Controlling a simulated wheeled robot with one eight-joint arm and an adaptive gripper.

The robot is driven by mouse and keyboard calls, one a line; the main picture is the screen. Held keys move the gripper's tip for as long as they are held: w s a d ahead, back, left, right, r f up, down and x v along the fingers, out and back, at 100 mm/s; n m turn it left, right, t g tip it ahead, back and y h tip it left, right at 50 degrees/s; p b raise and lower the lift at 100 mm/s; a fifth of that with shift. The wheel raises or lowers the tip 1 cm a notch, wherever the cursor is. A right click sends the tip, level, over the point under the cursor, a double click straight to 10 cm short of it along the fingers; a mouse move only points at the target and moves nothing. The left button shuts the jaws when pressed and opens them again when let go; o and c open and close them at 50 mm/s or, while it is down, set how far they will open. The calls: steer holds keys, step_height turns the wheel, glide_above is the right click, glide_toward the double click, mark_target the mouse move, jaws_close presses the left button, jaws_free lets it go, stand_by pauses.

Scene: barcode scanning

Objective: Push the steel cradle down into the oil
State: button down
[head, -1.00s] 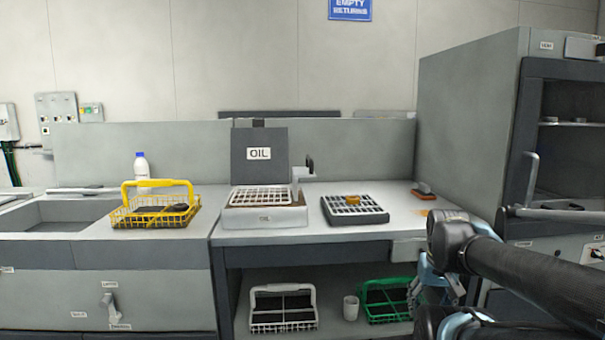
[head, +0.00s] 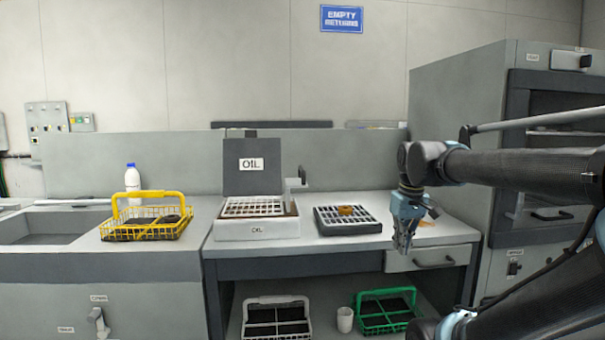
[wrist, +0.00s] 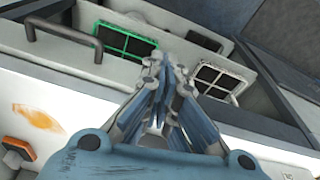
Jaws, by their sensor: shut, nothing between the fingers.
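The steel cradle (head: 252,208) is a pale grid seated in the top of the white oil bath (head: 257,229), labelled OIL, on the bench at the middle of the head view. A grey upright handle (head: 291,190) stands at its right side. The bath's dark lid (head: 254,166), also labelled OIL, stands open behind it. My gripper (head: 402,246) is to the right of the bath, above the bench's front edge, pointing down and apart from everything. In the wrist view my gripper (wrist: 165,80) has its fingers together and empty. The oil itself cannot be made out.
A dark slotted tray (head: 330,228) with an orange-brown item lies between the bath and my gripper. A yellow wire basket (head: 150,230) and a white bottle (head: 132,182) stand left. Below are a white basket (head: 277,301), a green basket (head: 385,295) and a cup (head: 345,319).

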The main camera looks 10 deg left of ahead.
steer(key=w+a+r+n, duration=0.3)
steer(key=w+a+r, duration=0.3)
steer(key=r, duration=0.2)
steer(key=w+a+r+n, duration=0.3)
steer(key=w+a+r, duration=0.3)
steer(key=r, duration=0.2)
steer(key=n+g, duration=0.2)
steer(key=n, duration=0.4)
glide_toward(303, 176)
steer(key=w+a+r, duration=0.1)
steer(key=w, duration=0.5)
steer(key=shift+r+y, duration=0.2)
steer(key=shift+y, duration=0.1)
steer(key=shift+f, duration=0.1)
steer(key=shift+a+f, duration=0.2)
steer(key=shift+f, duration=1.5)
steer(key=shift+a+f, duration=0.15)
steer(key=shift+f, duration=1.55)
steer(key=shift+f, duration=2.8)
steer(key=d, duration=0.1)
steer(key=d+r, duration=0.1)
steer(key=d, duration=0.1)
steer(key=shift+s, duration=0.1)
